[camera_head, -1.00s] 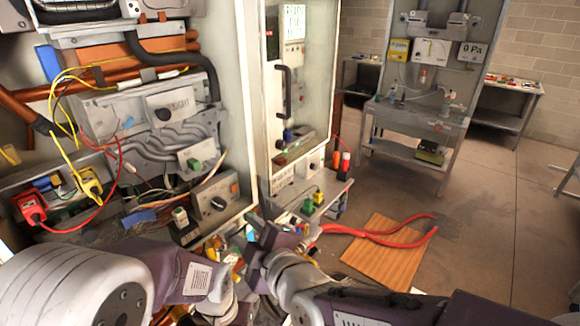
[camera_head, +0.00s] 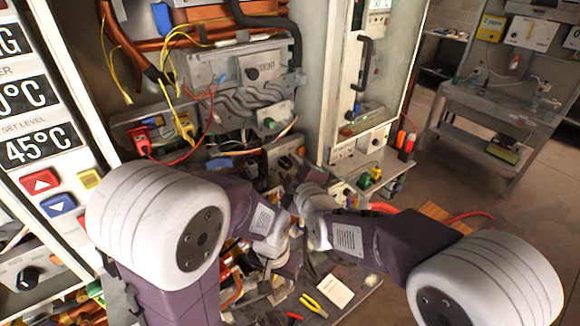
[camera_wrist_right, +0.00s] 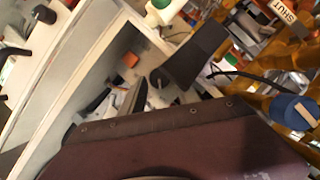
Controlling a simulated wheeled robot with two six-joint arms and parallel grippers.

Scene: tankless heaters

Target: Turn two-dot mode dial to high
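Several dark mode dials show in the head view, but their dot marks are too small to read. One dial (camera_head: 27,278) is on the white panel at the lower left. Another dial (camera_head: 285,162) is on a grey box just behind my right gripper (camera_head: 298,184) and partly covered by it. My left gripper (camera_head: 285,262) hangs lower, among clutter. Both grippers' fingertips are mostly hidden or unclear. The right wrist view shows a black knob (camera_wrist_right: 45,14) on a pale panel at the upper left.
A tall white heater panel (camera_head: 45,130) with temperature displays and buttons stands at the left. A white cabinet (camera_head: 375,90) stands right of centre. Red and yellow wired clips, hoses and loose tools crowd the middle. The floor at the right is clearer, before a grey bench (camera_head: 500,110).

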